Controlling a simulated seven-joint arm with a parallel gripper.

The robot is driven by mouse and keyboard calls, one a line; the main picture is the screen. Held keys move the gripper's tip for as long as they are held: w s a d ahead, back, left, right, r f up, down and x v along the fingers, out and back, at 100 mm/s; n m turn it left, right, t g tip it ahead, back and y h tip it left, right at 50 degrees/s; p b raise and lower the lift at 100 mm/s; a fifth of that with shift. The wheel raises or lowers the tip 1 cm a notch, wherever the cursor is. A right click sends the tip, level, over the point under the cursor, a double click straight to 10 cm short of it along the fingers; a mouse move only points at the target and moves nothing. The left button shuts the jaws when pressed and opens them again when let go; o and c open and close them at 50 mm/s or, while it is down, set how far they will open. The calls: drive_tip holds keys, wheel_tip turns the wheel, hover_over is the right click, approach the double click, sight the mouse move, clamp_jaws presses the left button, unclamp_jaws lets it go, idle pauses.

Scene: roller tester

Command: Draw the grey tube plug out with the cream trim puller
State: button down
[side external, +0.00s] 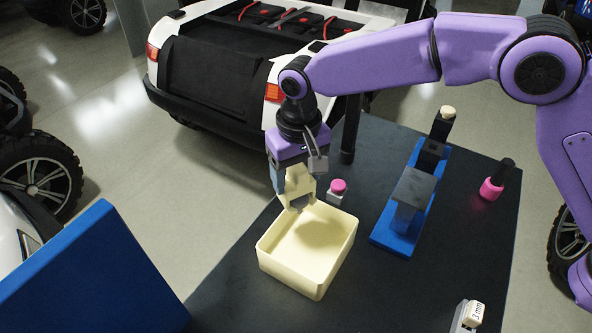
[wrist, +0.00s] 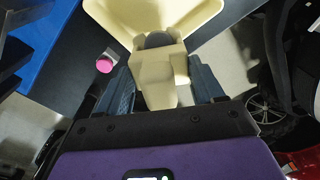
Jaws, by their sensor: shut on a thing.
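My gripper (side external: 294,178) is shut on the cream trim puller (side external: 298,183) and points down above the cream box. In the wrist view, the puller (wrist: 160,85) sits between the two dark fingers. A rounded grey piece, which looks like the grey tube plug (wrist: 157,40), is at the puller's forked far end. The puller hides part of the plug.
The open cream box (side external: 283,275) stands on the dark table and looks empty. A blue base (side external: 399,241) with a grey block (side external: 413,188) and black post is to its right. A pink-topped button (side external: 338,187) is behind the box. A pink-and-black piece (side external: 492,188) stands far right.

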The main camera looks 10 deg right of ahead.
drive_tip(key=shift+s+d+t+y, duration=0.15)
drive_tip(key=shift+s+t+y, duration=0.15)
drive_tip(key=shift+s+t, duration=0.65)
drive_tip(key=shift+w, duration=0.2)
drive_tip(key=shift+s+d+f+t, duration=0.15)
drive_tip(key=shift+s+t, duration=0.4)
drive_tip(key=shift+t, duration=0.5)
drive_tip(key=shift+w, duration=0.1)
drive_tip(key=shift+w+r, duration=0.1)
drive_tip(key=shift+r, duration=0.1)
drive_tip(key=shift+w+a+r, duration=0.1)
drive_tip(key=shift+w+r, duration=0.35)
drive_tip(key=shift+r, duration=0.35)
drive_tip(key=shift+w+a+r, duration=0.15)
drive_tip(key=shift+w+r, duration=0.3)
drive_tip(key=shift+r, duration=0.3)
drive_tip(key=shift+w+a+r, duration=0.1)
drive_tip(key=shift+w+r, duration=0.35)
drive_tip(key=shift+r, duration=0.35)
drive_tip(key=shift+w, duration=0.1)
